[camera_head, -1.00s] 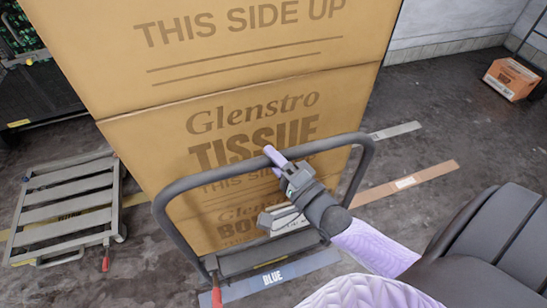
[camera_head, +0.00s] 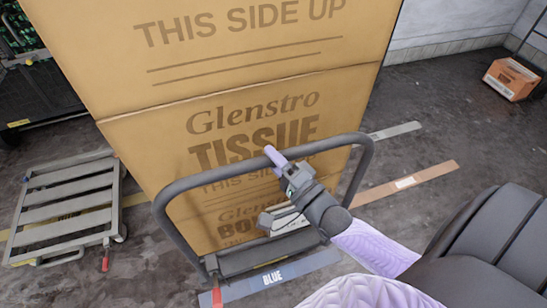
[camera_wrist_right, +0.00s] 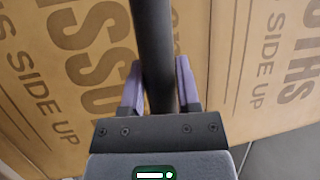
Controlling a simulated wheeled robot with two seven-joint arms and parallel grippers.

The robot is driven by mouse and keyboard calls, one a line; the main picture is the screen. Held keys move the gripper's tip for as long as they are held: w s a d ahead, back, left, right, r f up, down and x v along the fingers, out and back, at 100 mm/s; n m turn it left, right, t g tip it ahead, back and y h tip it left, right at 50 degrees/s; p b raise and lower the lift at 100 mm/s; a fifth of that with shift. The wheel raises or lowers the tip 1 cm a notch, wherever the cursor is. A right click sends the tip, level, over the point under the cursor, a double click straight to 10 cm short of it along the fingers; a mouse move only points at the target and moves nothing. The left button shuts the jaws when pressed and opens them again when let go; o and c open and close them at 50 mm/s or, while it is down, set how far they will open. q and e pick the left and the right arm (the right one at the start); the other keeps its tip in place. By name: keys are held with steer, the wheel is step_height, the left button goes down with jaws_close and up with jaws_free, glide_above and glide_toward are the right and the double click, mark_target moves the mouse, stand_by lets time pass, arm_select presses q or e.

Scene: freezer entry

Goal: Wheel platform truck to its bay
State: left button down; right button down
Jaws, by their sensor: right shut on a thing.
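The platform truck's dark tubular handle (camera_head: 190,180) arches in front of tall stacked tissue cartons (camera_head: 265,90). The cartons hide most of the truck's deck. My right gripper (camera_head: 278,160) is shut on the top bar of the handle, right of its middle. In the right wrist view, the purple fingers of this gripper (camera_wrist_right: 158,85) lie on either side of the dark bar (camera_wrist_right: 152,40), with cartons behind. A blue floor strip (camera_head: 310,266) marked BLUE lies at the near end of the truck. My left gripper is not in view.
A slatted metal cart (camera_head: 65,210) stands close on the left, with a dark container (camera_head: 40,95) behind it. A grey strip (camera_head: 395,130) and an orange-brown strip (camera_head: 430,176) lie on the floor to the right. An orange box (camera_head: 511,78) sits by the back wall. Floor between is clear.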

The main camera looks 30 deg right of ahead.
steer(key=shift+f, duration=0.1)
steer(key=shift+s+a+p, duration=0.25)
steer(key=shift+s+p, duration=0.3)
steer(key=shift+s, duration=0.55)
steer(key=c, duration=0.7)
jaws_free()
steer(key=shift+s, duration=0.15)
steer(key=shift+c, duration=0.2)
steer(key=o, duration=0.4)
steer(key=shift+w, duration=0.35)
steer(key=shift+s, duration=0.2)
steer(key=v, duration=0.9)
steer(key=shift+s+d, duration=0.1)
steer(key=shift+s, duration=0.3)
